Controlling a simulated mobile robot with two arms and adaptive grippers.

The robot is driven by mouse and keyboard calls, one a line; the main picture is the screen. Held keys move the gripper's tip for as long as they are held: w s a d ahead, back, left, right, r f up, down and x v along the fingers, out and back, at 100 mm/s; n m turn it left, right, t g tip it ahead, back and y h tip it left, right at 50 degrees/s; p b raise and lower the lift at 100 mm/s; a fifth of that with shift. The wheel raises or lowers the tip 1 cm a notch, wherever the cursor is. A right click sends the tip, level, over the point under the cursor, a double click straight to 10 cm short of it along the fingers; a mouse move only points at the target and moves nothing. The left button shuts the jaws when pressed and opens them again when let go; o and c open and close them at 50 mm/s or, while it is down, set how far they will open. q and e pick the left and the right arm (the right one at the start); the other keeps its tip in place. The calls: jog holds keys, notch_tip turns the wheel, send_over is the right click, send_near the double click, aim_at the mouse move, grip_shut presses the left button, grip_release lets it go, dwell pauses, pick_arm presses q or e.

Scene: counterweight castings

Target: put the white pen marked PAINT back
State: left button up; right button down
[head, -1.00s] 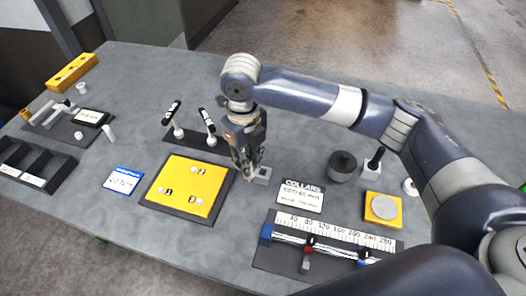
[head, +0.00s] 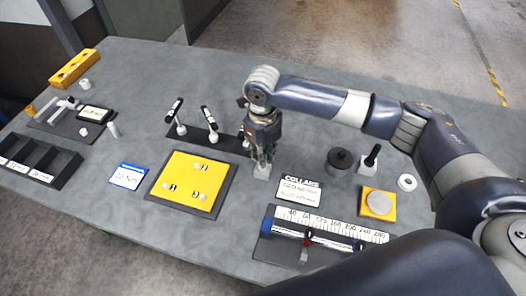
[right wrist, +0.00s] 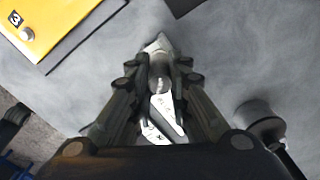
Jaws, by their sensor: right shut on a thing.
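My right gripper (head: 262,158) is shut on a mostly hidden thing, which I take to be the white pen. In the right wrist view, a pale piece with dark marks (right wrist: 160,129) shows between the fingers (right wrist: 163,95); I cannot read PAINT on it. The fingertips are right at a small grey block (head: 262,173), which also shows beyond them in the right wrist view (right wrist: 157,45). Whether the held thing touches or sits in the block is hidden. My left gripper is not in view.
A yellow board (head: 183,183) on a dark base lies left of the block. A COLLARS card (head: 299,192) and a scale (head: 330,226) lie nearer. A dark round weight (head: 341,160) stands to the right.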

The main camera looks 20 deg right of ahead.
jog(key=c, duration=1.5)
grip_release()
jog(key=shift+f, duration=0.1)
jog(key=shift+r+b, duration=1.8)
jog(key=shift+r, duration=4.4)
